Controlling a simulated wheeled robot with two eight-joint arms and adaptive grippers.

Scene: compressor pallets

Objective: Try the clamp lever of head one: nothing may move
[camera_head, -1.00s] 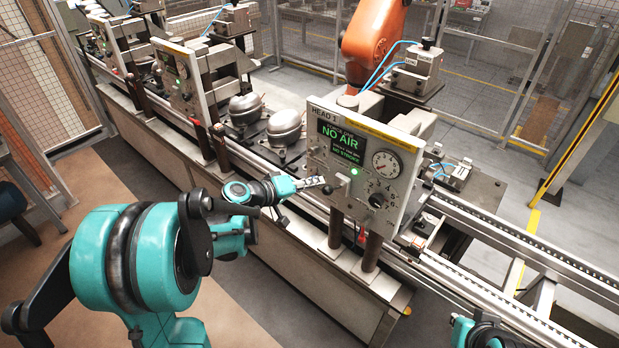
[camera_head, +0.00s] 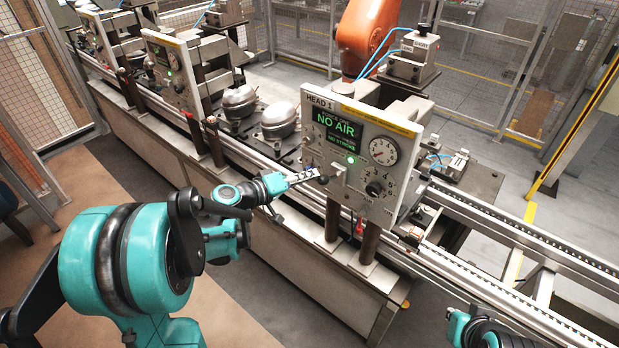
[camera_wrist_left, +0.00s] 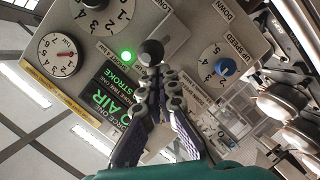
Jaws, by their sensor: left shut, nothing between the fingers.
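The head 1 panel (camera_head: 318,150) is a pale plate with a green "NO AIR" display (camera_head: 337,127), a lit green lamp and a round gauge. A black ball knob (camera_wrist_left: 151,52), apparently the clamp lever's end, is right ahead of my fingertips in the left wrist view. My left gripper (camera_head: 312,175) reaches in from the left to the panel's lower left; it also shows in the left wrist view (camera_wrist_left: 156,80). Its fingers are together and empty, tips at or just short of the knob; I cannot tell whether they touch. My right gripper is not visible.
Compressors (camera_head: 279,119) stand on the line left of the panel. A blue-capped speed knob (camera_wrist_left: 225,67) is near the fingers in the wrist view. An orange robot arm (camera_head: 369,35) stands behind. Conveyor rails run right; the floor in front is clear.

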